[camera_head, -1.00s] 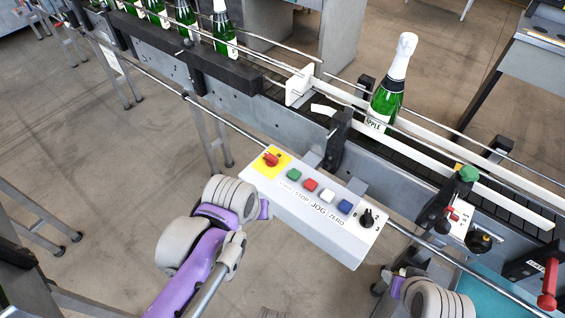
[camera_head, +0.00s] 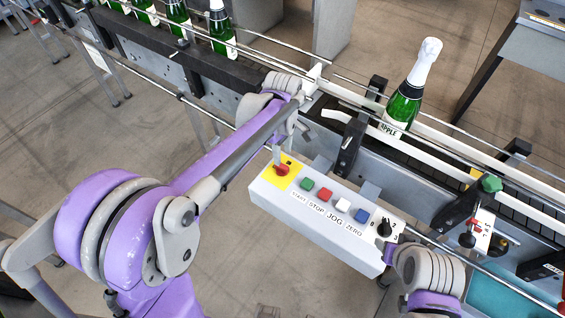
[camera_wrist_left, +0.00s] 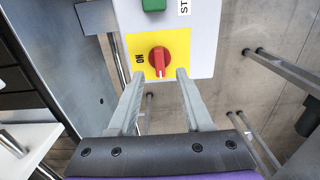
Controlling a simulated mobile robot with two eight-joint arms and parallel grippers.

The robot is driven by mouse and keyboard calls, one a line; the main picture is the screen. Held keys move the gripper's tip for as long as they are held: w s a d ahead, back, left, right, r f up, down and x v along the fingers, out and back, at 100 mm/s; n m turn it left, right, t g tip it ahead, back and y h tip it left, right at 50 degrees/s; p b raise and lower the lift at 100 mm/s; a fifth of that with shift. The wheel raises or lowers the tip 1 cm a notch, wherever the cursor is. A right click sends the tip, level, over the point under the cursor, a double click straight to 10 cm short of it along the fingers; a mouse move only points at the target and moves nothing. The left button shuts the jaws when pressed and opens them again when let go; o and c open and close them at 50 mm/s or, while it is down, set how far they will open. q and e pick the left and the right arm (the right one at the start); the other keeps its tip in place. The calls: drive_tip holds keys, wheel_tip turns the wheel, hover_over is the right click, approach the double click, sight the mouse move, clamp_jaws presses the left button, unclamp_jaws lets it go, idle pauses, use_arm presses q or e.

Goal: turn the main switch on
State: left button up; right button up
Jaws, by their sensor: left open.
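The main switch is a red rotary knob (camera_head: 281,169) on a yellow plate (camera_head: 291,180) at the left end of the white control box. In the left wrist view the red knob (camera_wrist_left: 160,60) has its grip bar roughly upright in the picture, with the "ON" mark to its left, off the bar's line. My left gripper (camera_head: 277,155) is over the switch, its fingers pointing down at it. In the left wrist view my left gripper (camera_wrist_left: 158,78) is open, its two fingertips just below the knob and to either side, nothing between them. My right gripper's fingers do not show.
The white control box (camera_head: 320,228) also carries green, red, white and blue buttons and a black selector (camera_head: 384,229). Behind it runs the conveyor with rails and a green bottle (camera_head: 405,103). My right arm is at the lower right, near the box's right end.

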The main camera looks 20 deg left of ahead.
sight(282, 165)
use_arm(q)
wheel_tip(282, 165, down, 6)
drive_tip(key=shift+w+a, duration=0.1)
clamp_jaws()
idle(0.4)
